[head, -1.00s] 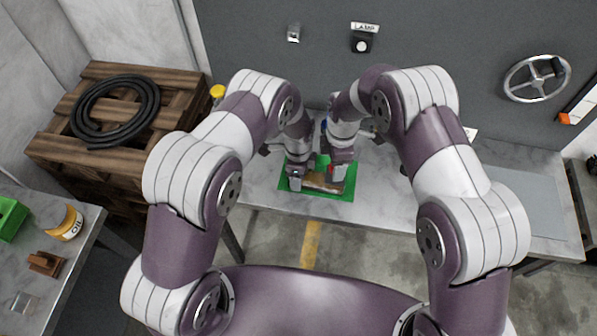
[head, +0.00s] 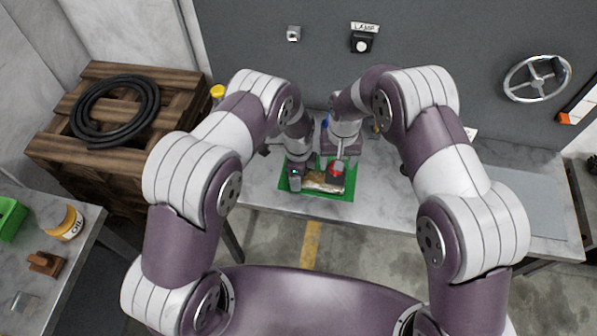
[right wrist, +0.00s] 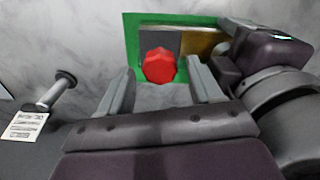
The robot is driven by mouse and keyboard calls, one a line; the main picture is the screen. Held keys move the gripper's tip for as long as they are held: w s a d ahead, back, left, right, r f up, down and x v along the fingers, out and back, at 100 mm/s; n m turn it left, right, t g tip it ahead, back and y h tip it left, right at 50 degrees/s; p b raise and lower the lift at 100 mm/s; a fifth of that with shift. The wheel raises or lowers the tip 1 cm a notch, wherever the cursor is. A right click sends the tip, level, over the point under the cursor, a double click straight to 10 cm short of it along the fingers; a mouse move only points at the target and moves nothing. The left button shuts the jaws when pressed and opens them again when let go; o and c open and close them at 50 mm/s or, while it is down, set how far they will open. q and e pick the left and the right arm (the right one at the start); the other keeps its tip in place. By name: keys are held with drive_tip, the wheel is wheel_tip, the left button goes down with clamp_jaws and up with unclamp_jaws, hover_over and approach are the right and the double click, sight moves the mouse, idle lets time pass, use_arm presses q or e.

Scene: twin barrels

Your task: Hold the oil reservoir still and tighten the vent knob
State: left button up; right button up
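The oil reservoir (head: 322,183) lies on a green mat (head: 345,196), with a brass-coloured part (right wrist: 196,44) and a grey end. The red vent knob (head: 336,168) is on its right part. It also shows in the right wrist view (right wrist: 159,66), round and faceted. My right gripper (right wrist: 160,84) is open, its fingers apart on either side of the knob's near edge and not visibly touching it. My left gripper (head: 295,182) is at the reservoir's left end; it also shows in the right wrist view (right wrist: 225,70). Its grip is hidden.
A grey bench (head: 395,195) carries the mat, with free room to its right. A dark wall panel (head: 445,60) with a lamp switch (head: 361,42) and handwheel (head: 537,78) stands behind. A wooden crate (head: 60,135) with a coiled hose (head: 115,108) is left.

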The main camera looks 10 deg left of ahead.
drive_tip(key=shift+r, duration=3.55)
use_arm(q)
drive_tip(key=o, duration=1.3)
